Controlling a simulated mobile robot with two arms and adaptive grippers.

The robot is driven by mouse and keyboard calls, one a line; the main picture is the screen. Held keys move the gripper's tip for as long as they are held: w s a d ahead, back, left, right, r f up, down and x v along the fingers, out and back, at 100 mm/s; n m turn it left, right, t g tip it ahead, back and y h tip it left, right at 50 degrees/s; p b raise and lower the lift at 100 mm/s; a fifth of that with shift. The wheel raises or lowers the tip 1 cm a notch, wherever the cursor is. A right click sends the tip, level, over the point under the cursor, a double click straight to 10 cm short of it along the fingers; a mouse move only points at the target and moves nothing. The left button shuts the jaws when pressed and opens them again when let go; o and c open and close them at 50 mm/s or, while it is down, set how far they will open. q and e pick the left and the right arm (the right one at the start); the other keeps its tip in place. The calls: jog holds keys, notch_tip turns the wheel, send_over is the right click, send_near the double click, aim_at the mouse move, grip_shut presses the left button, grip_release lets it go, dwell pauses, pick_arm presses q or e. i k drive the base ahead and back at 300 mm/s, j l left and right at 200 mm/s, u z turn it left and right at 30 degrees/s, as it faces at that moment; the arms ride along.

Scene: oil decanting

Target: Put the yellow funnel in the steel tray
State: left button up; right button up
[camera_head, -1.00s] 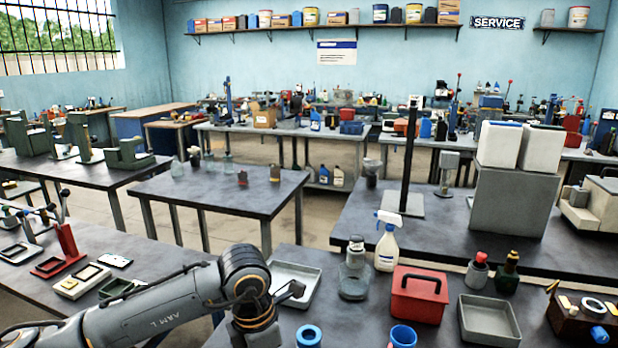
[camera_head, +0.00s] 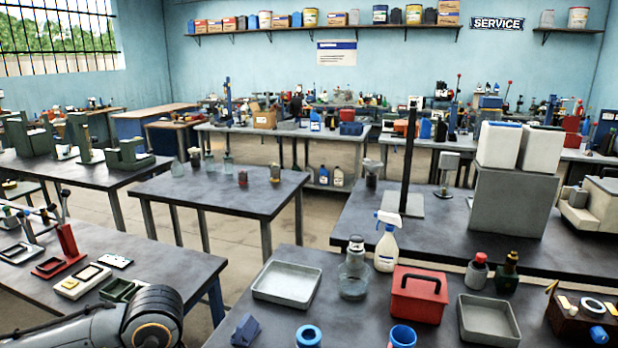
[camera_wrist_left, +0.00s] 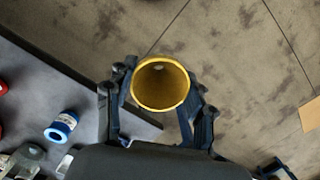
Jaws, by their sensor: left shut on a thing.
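In the left wrist view I look into the round mouth of the yellow funnel (camera_wrist_left: 158,84). My left gripper (camera_wrist_left: 160,92) is shut on it, with dark fingers on both sides. The funnel is over the bare floor, beside a table edge. In the head view my left arm is at the lower left, and its gripper and the funnel are out of frame. A light grey metal tray (camera_head: 287,285) stands empty on the front table. A second grey tray (camera_head: 488,320), also empty, stands farther right. My right gripper is in neither view.
A glass jar (camera_head: 353,275), a spray bottle (camera_head: 386,245) and a red box (camera_head: 418,295) stand right of the left tray. Blue cups (camera_head: 403,336) and a small dark blue object (camera_head: 245,330) are near the front. A blue ringed thing (camera_wrist_left: 62,127) shows in the wrist view.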

aim_at(285, 292)
jog(key=i+j, duration=0.8)
jog(key=i+j+z, duration=0.1)
jog(key=z, duration=0.3)
jog(key=j+z, duration=0.2)
jog(key=z, duration=0.25)
jog(key=i+j+z, duration=0.1)
jog(key=z, duration=0.3)
jog(key=j+z, duration=0.4)
jog(key=l, duration=0.1)
